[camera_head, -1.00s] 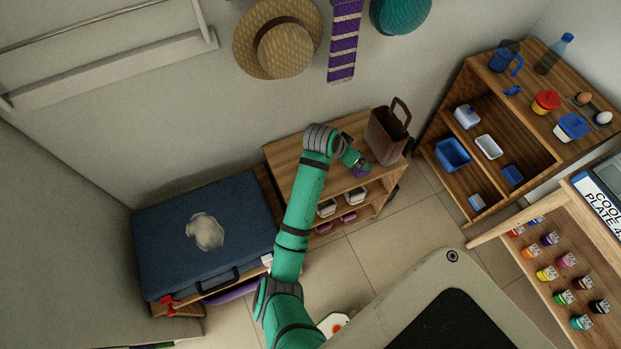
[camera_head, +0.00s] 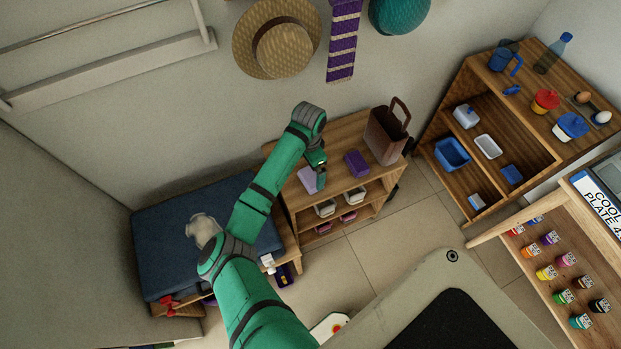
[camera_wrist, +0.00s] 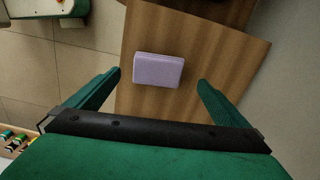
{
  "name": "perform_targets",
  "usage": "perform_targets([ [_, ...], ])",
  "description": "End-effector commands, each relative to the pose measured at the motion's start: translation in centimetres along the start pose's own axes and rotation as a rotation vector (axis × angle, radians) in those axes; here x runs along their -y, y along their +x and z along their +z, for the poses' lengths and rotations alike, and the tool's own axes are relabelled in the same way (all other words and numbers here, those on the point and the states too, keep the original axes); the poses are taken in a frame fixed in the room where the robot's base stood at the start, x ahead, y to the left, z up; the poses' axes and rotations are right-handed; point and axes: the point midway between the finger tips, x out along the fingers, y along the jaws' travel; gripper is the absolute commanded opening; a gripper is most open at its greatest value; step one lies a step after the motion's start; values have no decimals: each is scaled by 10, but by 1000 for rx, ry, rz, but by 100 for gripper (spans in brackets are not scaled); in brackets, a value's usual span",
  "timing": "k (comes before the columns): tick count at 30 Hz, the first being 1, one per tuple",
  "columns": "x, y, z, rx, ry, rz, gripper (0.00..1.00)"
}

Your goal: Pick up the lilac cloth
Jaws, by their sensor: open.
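The lilac cloth (camera_head: 308,180) is a folded pale-purple rectangle on top of the low wooden shelf (camera_head: 345,134), near its left end. In the wrist view the lilac cloth (camera_wrist: 158,70) lies flat on the wood, ahead of and between the two fingers. My gripper (camera_head: 316,170) is over the shelf top right beside the cloth in the head view and partly covers it. In the wrist view my gripper (camera_wrist: 160,80) has its green fingers wide apart with nothing between them touching. The height of the fingertips above the cloth is hard to tell.
A purple box-like item (camera_head: 357,163) and a brown bag (camera_head: 386,136) stand on the same shelf top to the right. Shoes (camera_head: 326,208) sit on the level below. The wall is close behind.

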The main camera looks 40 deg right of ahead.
Motion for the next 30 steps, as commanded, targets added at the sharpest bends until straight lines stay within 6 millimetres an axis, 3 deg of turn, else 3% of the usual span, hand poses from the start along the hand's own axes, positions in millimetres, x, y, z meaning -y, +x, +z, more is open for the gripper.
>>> perform_targets([
  [5,-1,11,0,1,0,0,100],
  [15,-3,53,-3,0,0,0,100],
  [24,-3,56,-3,-1,0,-1,100],
  [30,-3,56,-3,-1,0,0,56],
])
